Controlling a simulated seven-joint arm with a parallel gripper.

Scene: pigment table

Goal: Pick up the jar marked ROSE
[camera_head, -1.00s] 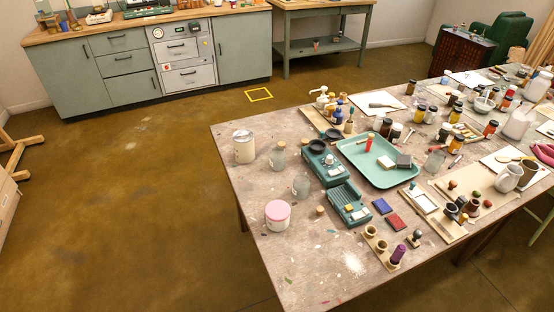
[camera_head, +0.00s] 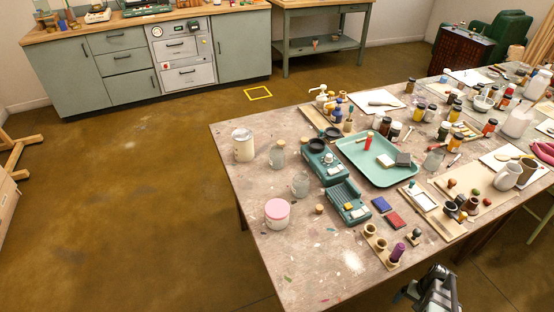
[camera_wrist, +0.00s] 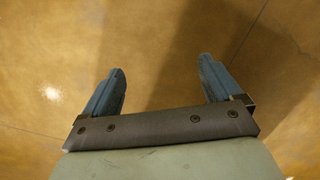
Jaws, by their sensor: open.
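No marking that reads ROSE is legible in the head view, so I cannot tell which jar bears it. Several small jars with dark lids stand on the right half of the table, among them a yellow-labelled jar (camera_head: 455,112) and an orange one (camera_head: 489,127). A wide white jar with a pink lid (camera_head: 277,213) stands at the near left of the table. My gripper is open and empty in the wrist view (camera_wrist: 160,68), with bare floor between its fingers. Part of my arm's end shows at the lower right of the head view, beyond the table's near edge.
A green tray (camera_head: 352,149) with small blocks lies mid-table, beside teal devices (camera_head: 348,203). The table's near left corner (camera_head: 300,275) is mostly clear. Jars and tools crowd the right side.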

